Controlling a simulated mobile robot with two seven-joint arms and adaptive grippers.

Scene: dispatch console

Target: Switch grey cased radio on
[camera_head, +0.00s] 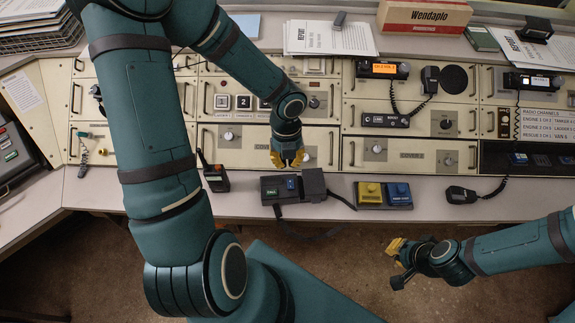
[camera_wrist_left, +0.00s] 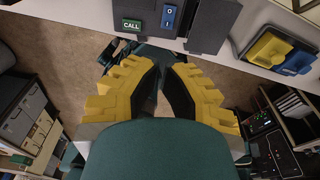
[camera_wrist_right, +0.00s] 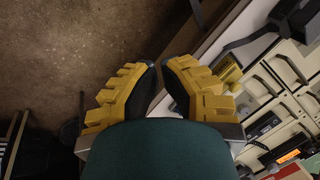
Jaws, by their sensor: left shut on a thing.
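A dark grey box (camera_head: 272,190) lies on the desk's front ledge, with a green CALL button, a blue O/I switch (camera_head: 291,184) and a black part at its right. I take it for the grey cased radio. It shows at the top of the left wrist view (camera_wrist_left: 150,35). The switch's position is unclear. My left gripper (camera_head: 288,160) points down over the desk near this box; its tips almost meet, and what they hold is unclear. My right gripper (camera_head: 393,252) hangs over the floor to the right; its tips look close together in the right wrist view (camera_wrist_right: 161,66).
A black handset (camera_head: 216,178) stands left of the box. A yellow and blue button unit (camera_head: 385,194) lies right of it. A black strap (camera_head: 305,228) hangs off the ledge. A corded microphone (camera_head: 461,194) lies farther right. The drawer fronts (camera_head: 340,150) rise behind.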

